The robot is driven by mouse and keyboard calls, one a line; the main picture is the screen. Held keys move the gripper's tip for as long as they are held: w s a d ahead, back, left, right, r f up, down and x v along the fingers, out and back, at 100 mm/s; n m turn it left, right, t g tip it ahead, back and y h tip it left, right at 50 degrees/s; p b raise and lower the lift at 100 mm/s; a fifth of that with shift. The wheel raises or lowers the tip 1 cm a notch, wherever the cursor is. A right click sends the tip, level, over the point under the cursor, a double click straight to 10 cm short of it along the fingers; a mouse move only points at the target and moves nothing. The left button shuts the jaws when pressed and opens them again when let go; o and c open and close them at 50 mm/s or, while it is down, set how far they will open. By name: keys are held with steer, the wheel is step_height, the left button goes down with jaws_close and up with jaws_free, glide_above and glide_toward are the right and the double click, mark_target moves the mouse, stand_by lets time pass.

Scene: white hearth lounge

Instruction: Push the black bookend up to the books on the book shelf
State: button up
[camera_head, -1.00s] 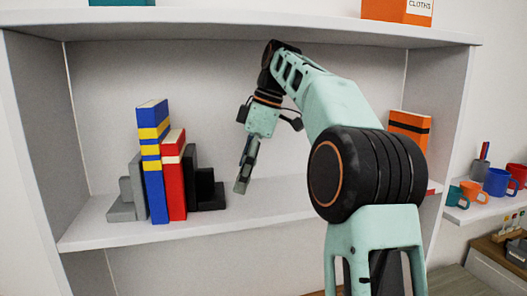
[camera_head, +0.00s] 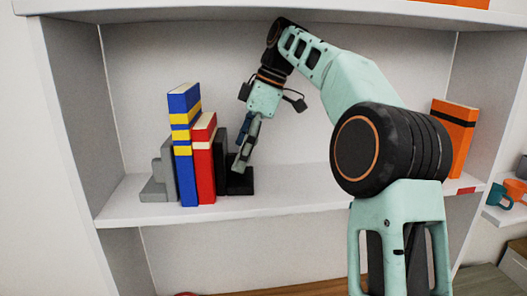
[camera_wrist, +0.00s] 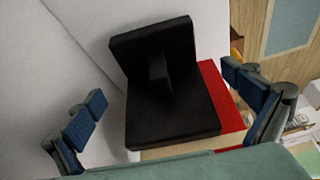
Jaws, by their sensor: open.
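The black bookend (camera_head: 240,182) stands on the shelf (camera_head: 300,199), just right of the books. In the wrist view it is an L-shaped black piece with a rib (camera_wrist: 172,108), between my two spread fingers. The red book (camera_head: 204,160) and the taller blue and yellow book (camera_head: 184,145) stand upright left of it. A dark upright slab (camera_head: 221,160) shows beside the red book. My gripper (camera_head: 240,164) is open and points down at the bookend, partly covering it. I cannot tell whether it touches the bookend, or whether a gap separates bookend and books.
A grey bookend (camera_head: 160,177) stands left of the books. An orange book (camera_head: 456,135) stands at the shelf's right end, behind my arm. The shelf between is clear. The upper board (camera_head: 200,14) runs above my arm. Mugs (camera_head: 512,188) stand lower right.

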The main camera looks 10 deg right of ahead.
mark_target(227, 168)
steer(key=shift+a, duration=1)
steer(key=x, duration=0.3)
steer(key=shift+w+d+f, duration=0.1)
steer(key=shift+d+f, duration=0.05)
steer(key=shift+f, duration=0.25)
steer(key=shift+a+f+b, duration=0.25)
steer(key=shift+f+b, duration=0.05)
steer(key=shift+f, duration=0.25)
steer(key=shift+c, duration=0.4)
steer(key=c, duration=1.7)
steer(key=shift+c, duration=0.2)
steer(key=shift+r+p, duration=0.2)
steer(key=shift+p, duration=0.4)
steer(key=shift+n+p, duration=0.3)
steer(key=shift+n, duration=0.2)
steer(key=shift+f, duration=0.1)
